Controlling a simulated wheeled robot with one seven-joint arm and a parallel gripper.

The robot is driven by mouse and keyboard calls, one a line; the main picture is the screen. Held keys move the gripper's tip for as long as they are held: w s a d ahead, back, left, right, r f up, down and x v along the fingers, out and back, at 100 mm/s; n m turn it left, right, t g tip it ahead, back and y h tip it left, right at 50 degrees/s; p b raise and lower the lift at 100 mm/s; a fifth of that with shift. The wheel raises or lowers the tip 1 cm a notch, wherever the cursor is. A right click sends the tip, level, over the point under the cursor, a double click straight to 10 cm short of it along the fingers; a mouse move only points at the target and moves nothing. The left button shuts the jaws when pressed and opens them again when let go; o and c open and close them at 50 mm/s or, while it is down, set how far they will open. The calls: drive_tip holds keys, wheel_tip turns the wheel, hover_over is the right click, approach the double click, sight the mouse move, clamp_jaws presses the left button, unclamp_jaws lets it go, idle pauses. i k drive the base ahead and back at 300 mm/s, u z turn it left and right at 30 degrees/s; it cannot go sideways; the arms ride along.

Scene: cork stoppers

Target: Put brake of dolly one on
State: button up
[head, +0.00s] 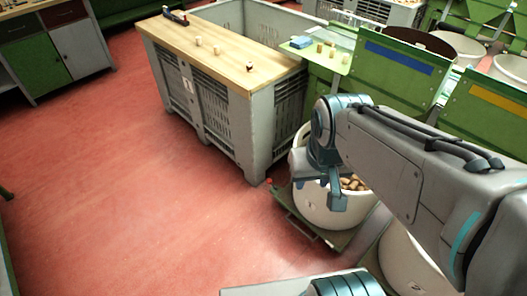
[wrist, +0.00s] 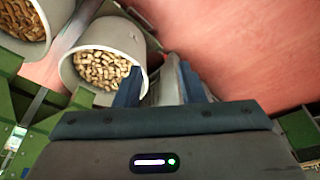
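A low green dolly (head: 335,239) stands on the floor under a white tub (head: 318,212) of corks. No number shows on it, so I cannot tell whether it is dolly one. A small red part (head: 268,181) shows at the dolly's far left corner, near the crate; I cannot tell whether it is the brake. My gripper (head: 320,194) is in front of the tub in the head view and hides part of it. In the wrist view my gripper (wrist: 160,76) is open, its two dark fingers apart, with nothing clearly held. The tub (wrist: 92,45) is just left of the fingers there.
A second white tub (head: 408,262) stands nearer, partly behind my arm. A grey crate with a wooden top (head: 225,55) stands behind the dolly, with small corks on it. Green machines (head: 395,70) line the right. The red floor (head: 130,190) to the left is clear.

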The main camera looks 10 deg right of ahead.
sight(268, 181)
drive_tip(key=k, duration=1.3)
drive_tip(key=u, duration=0.6)
drive_tip(key=i, duration=0.75)
drive_tip(key=u, duration=0.5)
drive_tip(key=i, duration=0.85)
drive_tip(key=z, duration=1.05)
drive_tip(key=i, duration=0.55)
drive_tip(key=z, duration=0.5)
